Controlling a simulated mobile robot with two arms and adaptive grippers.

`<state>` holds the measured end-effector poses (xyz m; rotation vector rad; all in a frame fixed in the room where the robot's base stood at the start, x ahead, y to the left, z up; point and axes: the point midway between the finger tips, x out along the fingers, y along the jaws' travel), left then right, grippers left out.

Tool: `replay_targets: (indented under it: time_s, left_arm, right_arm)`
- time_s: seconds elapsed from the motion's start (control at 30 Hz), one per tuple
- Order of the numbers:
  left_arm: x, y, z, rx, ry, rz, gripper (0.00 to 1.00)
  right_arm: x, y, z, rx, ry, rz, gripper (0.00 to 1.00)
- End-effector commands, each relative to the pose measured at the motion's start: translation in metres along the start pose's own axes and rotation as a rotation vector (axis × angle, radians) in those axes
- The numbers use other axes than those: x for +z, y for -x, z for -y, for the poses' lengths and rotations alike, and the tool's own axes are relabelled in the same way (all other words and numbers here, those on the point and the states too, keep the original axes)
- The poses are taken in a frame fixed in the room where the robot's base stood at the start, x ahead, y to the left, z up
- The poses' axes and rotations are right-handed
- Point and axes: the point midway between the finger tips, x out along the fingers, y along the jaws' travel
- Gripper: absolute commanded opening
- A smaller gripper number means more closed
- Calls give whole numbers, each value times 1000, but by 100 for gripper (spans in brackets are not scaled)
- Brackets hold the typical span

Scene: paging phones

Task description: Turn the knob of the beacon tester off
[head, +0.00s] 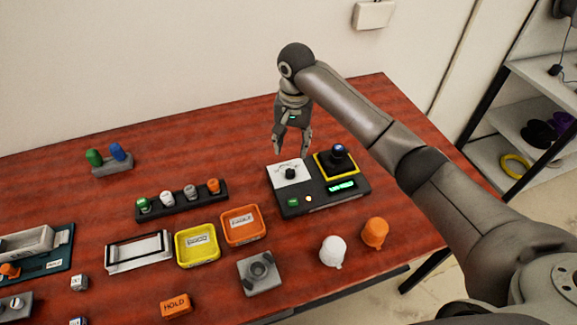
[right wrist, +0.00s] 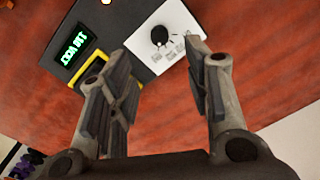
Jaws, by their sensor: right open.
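The beacon tester (head: 318,200) is a dark box near the table's right side. It has a white dial plate with a black knob (head: 290,173), a lit green display (head: 341,187) and a yellow-rimmed socket (head: 325,172) holding a dark piece with a blue top. In the right wrist view the knob (right wrist: 159,35) and display (right wrist: 75,46) show beyond the fingers. My right gripper (head: 291,150) points down behind and above the dial plate. It is open and empty, and its fingers (right wrist: 160,75) are apart from the knob. My left gripper is not in view.
A rack of colored caps (head: 182,200) and yellow (head: 197,262) and orange trays (head: 243,241) stand left of the tester. White (head: 332,252) and orange (head: 375,233) caps sit in front of it. A wall (head: 150,60) rises behind the table.

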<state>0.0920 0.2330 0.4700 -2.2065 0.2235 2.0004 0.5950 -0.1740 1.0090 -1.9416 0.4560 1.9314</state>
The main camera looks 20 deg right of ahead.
Motion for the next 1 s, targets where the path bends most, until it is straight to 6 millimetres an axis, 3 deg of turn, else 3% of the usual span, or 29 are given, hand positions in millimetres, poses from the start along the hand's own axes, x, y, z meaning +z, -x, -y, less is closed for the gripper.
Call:
replay_targets:
  time_s: [0.6,1.0]
  left_arm:
    - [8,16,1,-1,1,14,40]
    - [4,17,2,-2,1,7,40]
  right_arm:
    - [0,-95,-1,3,0,1,45]
    - [0,-105,0,1,1,-1,45]
